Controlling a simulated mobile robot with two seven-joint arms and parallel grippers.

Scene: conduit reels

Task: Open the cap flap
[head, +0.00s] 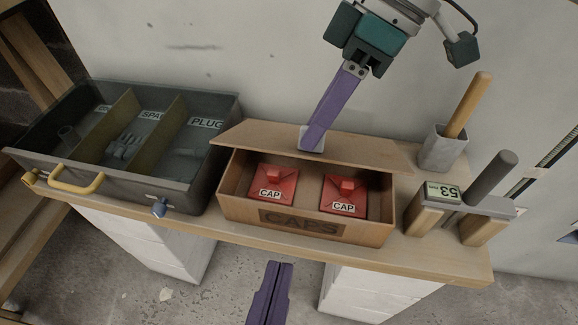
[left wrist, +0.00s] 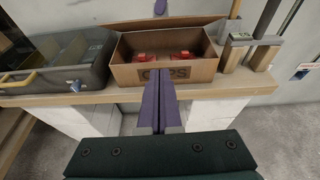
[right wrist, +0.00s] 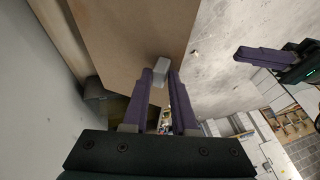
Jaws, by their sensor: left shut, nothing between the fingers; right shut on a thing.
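The brown cardboard caps box (head: 350,231) stands on the workbench with two red blocks labelled CAP (head: 273,185) (head: 344,196) inside. Its cap flap (head: 370,153) is raised at the back edge, leaving the inside exposed; it also shows in the right wrist view (right wrist: 125,40). My right gripper (head: 312,142) is shut on the small light grey tab (right wrist: 162,70) on the flap. My left gripper (head: 280,266) is shut and empty, in front of the bench and below the box; it also shows in the left wrist view (left wrist: 162,85).
A grey drawer (head: 190,202) with compartments and a yellow handle (head: 75,181) is left of the box. On the right stand a grey cup (head: 440,152) with a wooden rod and a wooden stand with a grey rod (head: 493,174). The wooden bench edge (head: 290,250) runs along the front.

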